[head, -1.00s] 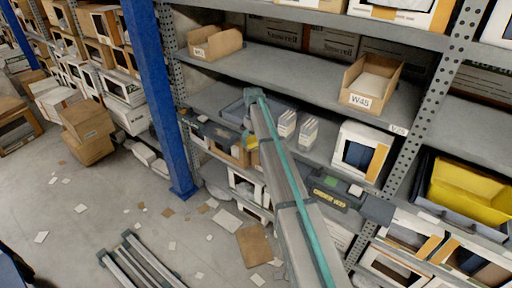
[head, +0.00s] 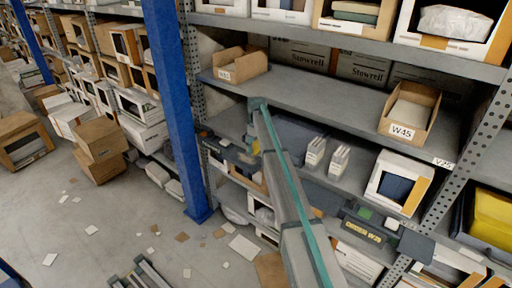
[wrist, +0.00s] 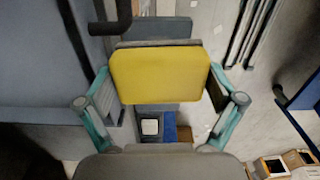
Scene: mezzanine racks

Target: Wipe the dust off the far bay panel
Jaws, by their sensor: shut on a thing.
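In the wrist view my gripper (wrist: 160,82) is shut on a yellow block (wrist: 160,75), like a sponge or pad, with a grey layer along its far edge. The block sits between the two teal-linked fingers. A blue-grey flat surface (wrist: 45,50) lies to its left; I cannot tell whether it is the far bay panel. In the head view my arm reaches up across the shelves, and the gripper is not clearly made out. No dust can be made out on any panel.
A blue post (head: 176,120) stands left of the bay. The middle shelf holds an open W45 box (head: 408,112) and another open carton (head: 240,66). A white box (head: 399,182) sits below. Cartons (head: 100,150) and scraps lie on the floor at left, with bare floor between.

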